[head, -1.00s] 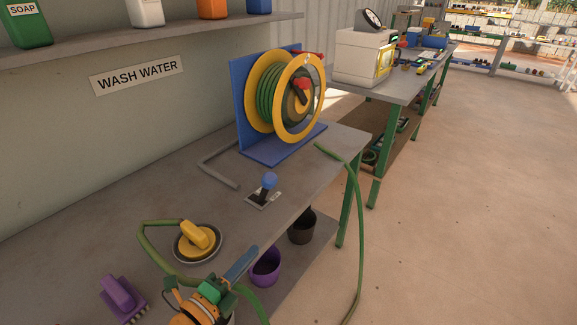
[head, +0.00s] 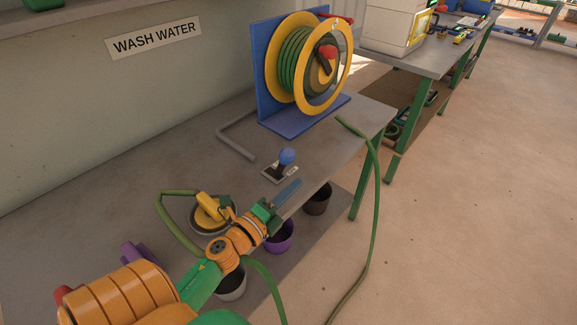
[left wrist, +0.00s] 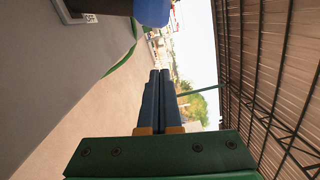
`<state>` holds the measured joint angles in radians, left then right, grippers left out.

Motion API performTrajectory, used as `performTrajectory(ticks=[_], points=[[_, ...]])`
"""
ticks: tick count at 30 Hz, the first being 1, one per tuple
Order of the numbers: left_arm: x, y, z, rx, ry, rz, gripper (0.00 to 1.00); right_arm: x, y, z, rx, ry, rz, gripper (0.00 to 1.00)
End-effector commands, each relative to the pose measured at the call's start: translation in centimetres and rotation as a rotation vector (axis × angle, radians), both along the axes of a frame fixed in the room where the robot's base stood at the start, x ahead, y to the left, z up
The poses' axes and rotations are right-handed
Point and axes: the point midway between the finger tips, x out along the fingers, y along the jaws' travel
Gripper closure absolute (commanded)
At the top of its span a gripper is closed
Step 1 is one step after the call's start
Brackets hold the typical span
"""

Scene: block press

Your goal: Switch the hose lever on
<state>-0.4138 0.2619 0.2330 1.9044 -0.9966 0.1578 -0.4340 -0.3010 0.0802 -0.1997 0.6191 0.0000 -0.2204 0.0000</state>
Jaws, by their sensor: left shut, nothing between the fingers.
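The lever is a short stick with a blue knob (head: 287,156) on a small dark and light plate (head: 269,174), near the front edge of the bench. The knob also shows at the top edge of the left wrist view (left wrist: 152,10), partly cut off. My left gripper (head: 298,182) is shut and empty, its blue fingers side by side. Its tips are just in front of the lever, on the bench's front side, and appear apart from the knob. The shut fingers also point up the left wrist view (left wrist: 160,73). My right gripper is not in view.
A hose reel (head: 300,65) with yellow rims stands behind the lever on a blue base. A bent grey bar (head: 235,143) lies left of it. A yellow-handled round tool (head: 207,205) is close to my left wrist. A green hose (head: 375,200) hangs off the bench.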

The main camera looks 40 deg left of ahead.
Motion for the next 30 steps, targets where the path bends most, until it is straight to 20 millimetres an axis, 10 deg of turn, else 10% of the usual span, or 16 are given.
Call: performTrajectory(ticks=[4, 30], points=[[2.7, 0.5, 0.3, 0.003, 0.0, 0.001, 1.0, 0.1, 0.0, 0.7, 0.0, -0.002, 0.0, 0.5], [3.4, 4.3, 1.2, -0.04, 0.004, 0.0, 1.0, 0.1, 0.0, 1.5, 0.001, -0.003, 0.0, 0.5]])
